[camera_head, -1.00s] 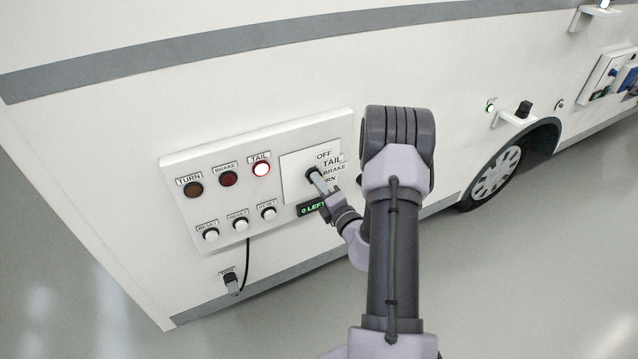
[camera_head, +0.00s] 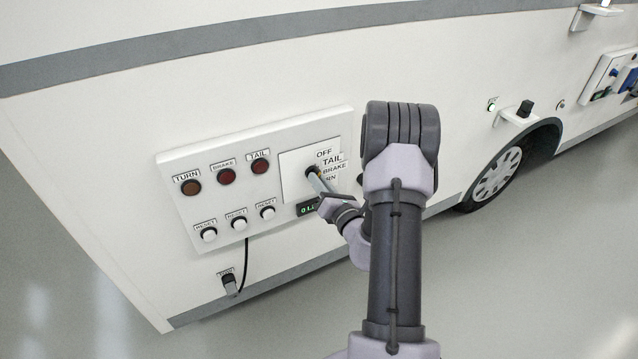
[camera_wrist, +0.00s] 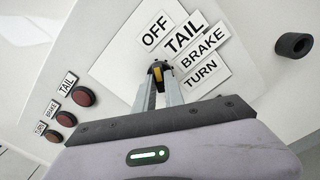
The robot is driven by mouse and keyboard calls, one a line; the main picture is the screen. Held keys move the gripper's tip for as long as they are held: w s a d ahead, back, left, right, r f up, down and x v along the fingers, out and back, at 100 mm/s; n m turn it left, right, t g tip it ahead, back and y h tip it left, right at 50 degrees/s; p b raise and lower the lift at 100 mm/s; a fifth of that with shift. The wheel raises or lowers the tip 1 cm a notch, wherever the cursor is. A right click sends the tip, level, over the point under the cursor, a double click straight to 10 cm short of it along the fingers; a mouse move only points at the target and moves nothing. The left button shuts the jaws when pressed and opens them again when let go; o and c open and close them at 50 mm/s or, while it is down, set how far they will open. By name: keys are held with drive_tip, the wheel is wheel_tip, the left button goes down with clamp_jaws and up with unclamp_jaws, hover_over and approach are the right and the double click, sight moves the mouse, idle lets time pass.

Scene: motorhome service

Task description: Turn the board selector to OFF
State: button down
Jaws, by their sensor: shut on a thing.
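The board (camera_head: 172,161) is a white panel on the motorhome's side. Its selector is a small dark knob (camera_wrist: 158,68) with a yellow mark, on a white plate labelled OFF, TAIL, BRAKE and TURN. My gripper (camera_wrist: 158,80) is shut on the knob, seen between the fingertips in the wrist view; in the head view it reaches the knob from the lower right (camera_head: 314,174). The OFF label (camera_wrist: 156,32) is the upper-left one of the row. The TURN, BRAKE and TAIL lamps (camera_head: 260,167) are all dark. My wrist partly hides the green display (camera_head: 306,209).
Several white RESET buttons (camera_head: 238,223) sit below the lamps. A cable runs down the panel to a small plug fitting (camera_head: 230,284). A dark round knob (camera_head: 526,108) stands above the wheel (camera_head: 495,180) at right. The floor in front is clear.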

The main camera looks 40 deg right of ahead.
idle(0.4)
drive_tip(key=c, duration=1.4)
unclamp_jaws()
drive_tip(key=shift+c, duration=0.2)
drive_tip(key=shift+s, duration=0.15)
drive_tip(key=p+v, duration=0.1)
drive_tip(key=v, duration=1.6)
drive_tip(key=shift+a, duration=0.15)
